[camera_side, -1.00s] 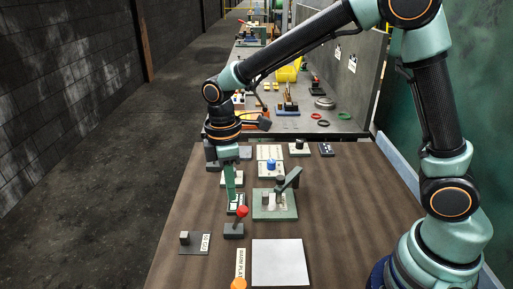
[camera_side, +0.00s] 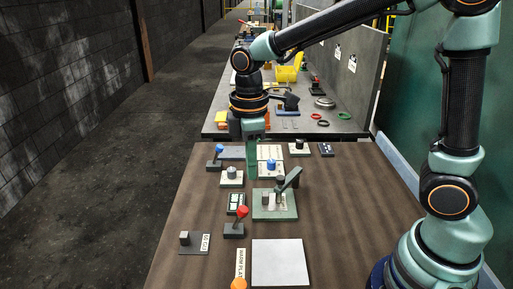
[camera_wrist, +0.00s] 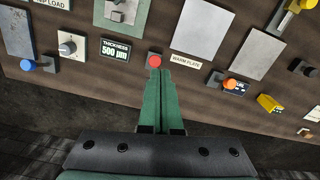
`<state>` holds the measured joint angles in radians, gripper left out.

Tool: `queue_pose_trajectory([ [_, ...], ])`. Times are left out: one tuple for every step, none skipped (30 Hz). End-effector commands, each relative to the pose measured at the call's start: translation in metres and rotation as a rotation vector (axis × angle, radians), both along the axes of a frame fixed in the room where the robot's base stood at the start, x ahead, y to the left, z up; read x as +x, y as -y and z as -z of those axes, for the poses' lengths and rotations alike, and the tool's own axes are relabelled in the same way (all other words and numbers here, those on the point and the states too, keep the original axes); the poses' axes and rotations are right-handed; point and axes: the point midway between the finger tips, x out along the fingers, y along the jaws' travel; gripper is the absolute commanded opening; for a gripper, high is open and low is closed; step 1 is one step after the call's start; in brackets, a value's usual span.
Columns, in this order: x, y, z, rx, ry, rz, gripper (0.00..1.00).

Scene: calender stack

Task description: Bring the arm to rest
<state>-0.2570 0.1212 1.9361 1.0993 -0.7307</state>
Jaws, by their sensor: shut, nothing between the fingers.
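My gripper (camera_side: 253,177) hangs over the brown bench (camera_side: 195,215), its green fingers pointing down and closed together with nothing between them. In the side view its tips show between the grey dial (camera_side: 232,174) and the blue knob (camera_side: 271,165). In the wrist view the fingers (camera_wrist: 157,74) lie side by side, with the red-knobbed lever (camera_wrist: 155,61) showing just beyond their tips. The same lever stands upright in the side view (camera_side: 242,212). The exact height of the tips above the bench is hard to tell.
A green-based lever fixture (camera_side: 264,214) and a thickness display (camera_side: 236,198) are near the gripper. The wrist view's display (camera_wrist: 115,51) reads 500 µm. A pale square plate (camera_side: 280,262) and a blue-knobbed lever (camera_side: 219,149) are on the bench. A cluttered grey table stands behind.

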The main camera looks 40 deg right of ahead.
Motion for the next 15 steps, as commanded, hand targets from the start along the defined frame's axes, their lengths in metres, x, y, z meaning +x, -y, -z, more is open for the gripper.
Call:
queue_pose_trajectory([
  [-0.002, 0.006, -0.008, 0.007, 0.028, 0.046, 0.00],
  [-0.004, 0.010, -0.012, 0.012, 0.045, 0.080, 0.00],
  [-0.008, 0.016, -0.019, 0.019, 0.071, 0.132, 0.00],
  [-0.010, 0.021, -0.024, 0.026, 0.093, 0.175, 0.00],
  [-0.013, 0.026, -0.029, 0.034, 0.117, 0.220, 0.00],
  [-0.018, 0.032, -0.035, 0.045, 0.145, 0.280, 0.00],
  [-0.021, 0.037, -0.039, 0.054, 0.167, 0.325, 0.00],
  [-0.024, 0.042, -0.043, 0.063, 0.189, 0.370, 0.00],
  [-0.029, 0.048, -0.047, 0.075, 0.216, 0.431, 0.00],
  [-0.033, 0.052, -0.050, 0.085, 0.238, 0.474, 0.00],
  [-0.036, 0.056, -0.053, 0.096, 0.259, 0.519, 0.00],
  [-0.042, 0.062, -0.056, 0.111, 0.286, 0.577, 0.00],
  [-0.045, 0.066, -0.058, 0.123, 0.307, 0.620, 0.00],
  [-0.048, 0.070, -0.060, 0.136, 0.327, 0.662, 0.00],
  [-0.053, 0.074, -0.063, 0.151, 0.351, 0.715, 0.00],
])
